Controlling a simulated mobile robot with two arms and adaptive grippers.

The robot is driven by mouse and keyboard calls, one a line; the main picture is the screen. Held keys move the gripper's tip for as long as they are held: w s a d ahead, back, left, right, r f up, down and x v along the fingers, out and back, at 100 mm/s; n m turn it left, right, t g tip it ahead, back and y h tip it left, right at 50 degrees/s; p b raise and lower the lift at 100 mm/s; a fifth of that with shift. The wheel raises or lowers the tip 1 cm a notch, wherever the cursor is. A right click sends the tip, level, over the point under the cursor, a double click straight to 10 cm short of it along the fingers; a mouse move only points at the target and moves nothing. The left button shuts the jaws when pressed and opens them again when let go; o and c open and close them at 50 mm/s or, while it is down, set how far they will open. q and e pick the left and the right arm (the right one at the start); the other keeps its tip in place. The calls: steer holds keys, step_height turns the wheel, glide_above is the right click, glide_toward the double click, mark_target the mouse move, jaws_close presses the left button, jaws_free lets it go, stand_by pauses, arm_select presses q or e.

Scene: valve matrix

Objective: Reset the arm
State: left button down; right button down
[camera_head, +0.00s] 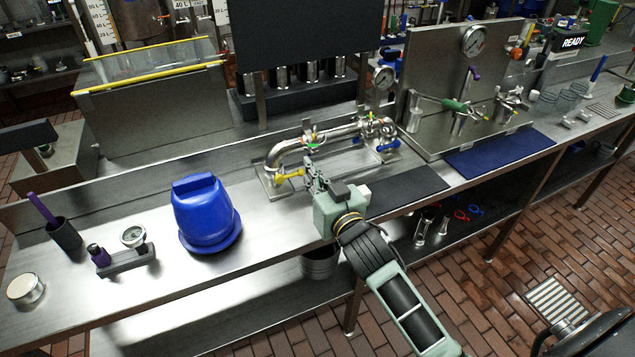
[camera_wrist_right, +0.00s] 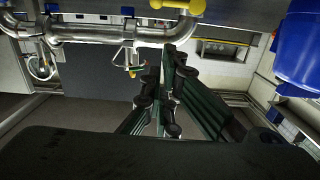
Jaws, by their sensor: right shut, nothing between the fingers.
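My right arm comes in from the lower right in the head view, and its gripper (camera_head: 313,174) is shut and empty. It is in front of the bent steel pipe assembly (camera_head: 290,148), close to the yellow valve handle (camera_head: 289,174). I cannot tell whether it touches the pipe. In the right wrist view the dark fingers (camera_wrist_right: 165,88) are together, with the steel pipe (camera_wrist_right: 90,34) and a yellow handle (camera_wrist_right: 185,5) beyond them. A blue valve handle (camera_head: 388,145) is at the right end of the pipe. My left gripper is not in view.
A blue lidded container (camera_head: 204,212) stands left of the gripper. A dark mat (camera_head: 408,190) lies to the right, and a blue mat (camera_head: 500,152) beyond it. A panel with a gauge (camera_head: 473,40) stands behind. The bench front edge is below the gripper.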

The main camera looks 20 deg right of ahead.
steer(key=s+a+f+n+g, duration=0.1)
steer(key=s+f+g, duration=0.45)
steer(key=s, duration=0.55)
steer(key=s+f+g, duration=0.4)
steer(key=s+f, duration=0.3)
steer(key=s, duration=0.4)
steer(key=s+a+f+n+g, duration=0.1)
steer(key=s+f+g, duration=0.4)
steer(key=s, duration=0.6)
step_height(320, 180, down, 26)
steer(key=s, duration=0.2)
steer(key=s+d+f+g, duration=0.2)
steer(key=s+d+f, duration=0.1)
steer(key=s+f, duration=1.4)
steer(key=shift+s+h, duration=0.2)
steer(key=shift+h, duration=0.1)
steer(key=shift+d+f, duration=0.1)
